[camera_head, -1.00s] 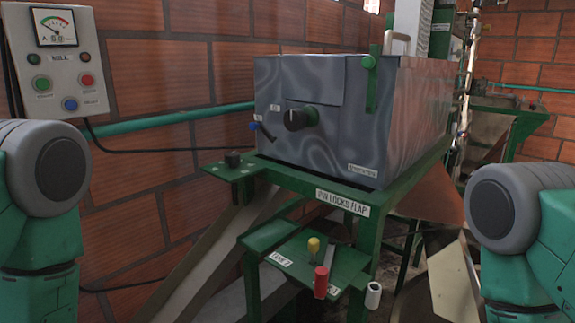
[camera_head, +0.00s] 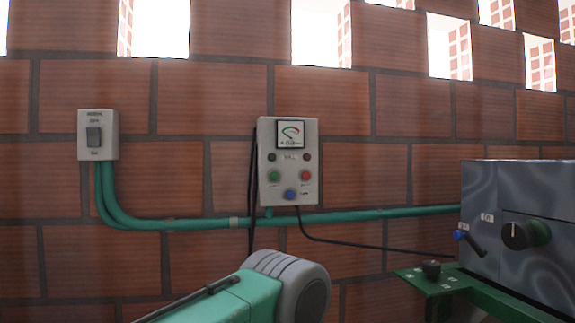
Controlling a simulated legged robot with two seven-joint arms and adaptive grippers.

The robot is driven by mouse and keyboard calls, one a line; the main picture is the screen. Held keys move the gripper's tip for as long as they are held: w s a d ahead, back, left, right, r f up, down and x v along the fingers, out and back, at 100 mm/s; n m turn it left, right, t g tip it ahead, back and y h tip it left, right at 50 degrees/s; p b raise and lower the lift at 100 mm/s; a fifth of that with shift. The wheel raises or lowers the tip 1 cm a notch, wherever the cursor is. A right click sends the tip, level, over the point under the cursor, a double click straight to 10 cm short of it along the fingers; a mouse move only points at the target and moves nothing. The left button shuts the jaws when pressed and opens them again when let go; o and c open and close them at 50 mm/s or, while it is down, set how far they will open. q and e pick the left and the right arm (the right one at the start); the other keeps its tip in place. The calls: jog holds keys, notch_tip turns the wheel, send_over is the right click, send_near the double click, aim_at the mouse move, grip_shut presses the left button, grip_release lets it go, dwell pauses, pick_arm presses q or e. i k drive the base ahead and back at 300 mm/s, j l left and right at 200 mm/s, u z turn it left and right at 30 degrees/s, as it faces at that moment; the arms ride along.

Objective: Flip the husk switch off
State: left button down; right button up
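A grey switch box (camera_head: 98,134) is mounted on the brick wall at the left. It has a dark rocker switch (camera_head: 94,137) in its middle, with small lettering above and below that is too small to read surely. I cannot tell the rocker's position. A teal and grey arm link of mine shows at the bottom centre, below and to the right of the box and apart from it. Neither gripper shows.
A mill control panel (camera_head: 289,165) with a gauge and coloured buttons hangs right of the switch box. Green conduit (camera_head: 345,217) runs along the wall. A metal machine (camera_head: 530,215) on a green frame (camera_head: 470,288) stands at the right. The wall between box and panel is clear.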

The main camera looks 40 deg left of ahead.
aim_at(93, 135)
jog(key=u, duration=0.45)
jog(key=k+u, duration=0.1)
jog(key=u, duration=0.75)
jog(key=j+u, duration=0.1)
jog(key=u, duration=0.3)
jog(key=k+u, duration=0.1)
jog(key=u, duration=0.35)
jog(key=i+j, duration=0.05)
